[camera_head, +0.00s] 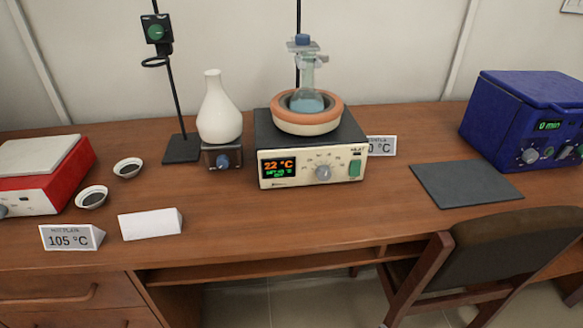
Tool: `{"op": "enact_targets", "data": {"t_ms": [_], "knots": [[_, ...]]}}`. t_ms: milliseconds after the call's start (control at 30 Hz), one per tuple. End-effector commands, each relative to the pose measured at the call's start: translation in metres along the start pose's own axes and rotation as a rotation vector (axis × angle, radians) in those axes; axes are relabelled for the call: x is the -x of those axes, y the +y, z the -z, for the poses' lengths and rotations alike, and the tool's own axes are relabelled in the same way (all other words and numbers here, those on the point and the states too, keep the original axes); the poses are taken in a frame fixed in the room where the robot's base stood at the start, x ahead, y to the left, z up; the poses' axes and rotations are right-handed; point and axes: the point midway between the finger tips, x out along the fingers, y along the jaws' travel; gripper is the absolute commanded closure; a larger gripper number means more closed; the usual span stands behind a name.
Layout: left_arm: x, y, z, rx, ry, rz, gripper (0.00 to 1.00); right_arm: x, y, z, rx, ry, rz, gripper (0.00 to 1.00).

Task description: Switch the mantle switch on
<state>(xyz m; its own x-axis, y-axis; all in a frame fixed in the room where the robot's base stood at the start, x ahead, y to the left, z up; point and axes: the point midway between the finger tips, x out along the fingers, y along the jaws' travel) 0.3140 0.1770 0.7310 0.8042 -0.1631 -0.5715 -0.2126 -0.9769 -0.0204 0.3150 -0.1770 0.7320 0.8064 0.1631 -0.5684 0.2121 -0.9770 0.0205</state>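The heating mantle (313,174) stands at the middle of the desk, a cream-fronted box with a dark top. An orange-rimmed heating bowl (306,122) on it holds a round flask (306,101) with pale blue contents. Its display (284,168) reads 22 °C in orange, with small green text below that I cannot read surely. Neither of my grippers is in view.
A red hot plate (70,172), two small dishes (128,168) and a 105 °C sign (70,237) are left. A white flask (218,108) stands beside the mantle. A blue device (525,115) and dark mat (466,184) are right. A chair (505,255) stands front right.

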Motion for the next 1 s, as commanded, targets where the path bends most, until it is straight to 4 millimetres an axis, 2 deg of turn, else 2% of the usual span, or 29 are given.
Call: {"op": "enact_targets", "data": {"t_ms": [200,900,1000], "knots": [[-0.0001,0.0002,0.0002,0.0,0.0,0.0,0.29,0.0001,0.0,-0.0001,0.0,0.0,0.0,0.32],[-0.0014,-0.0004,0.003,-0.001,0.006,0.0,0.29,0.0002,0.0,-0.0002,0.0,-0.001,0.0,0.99],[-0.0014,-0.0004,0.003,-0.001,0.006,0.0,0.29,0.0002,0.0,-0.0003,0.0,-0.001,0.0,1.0]]}}
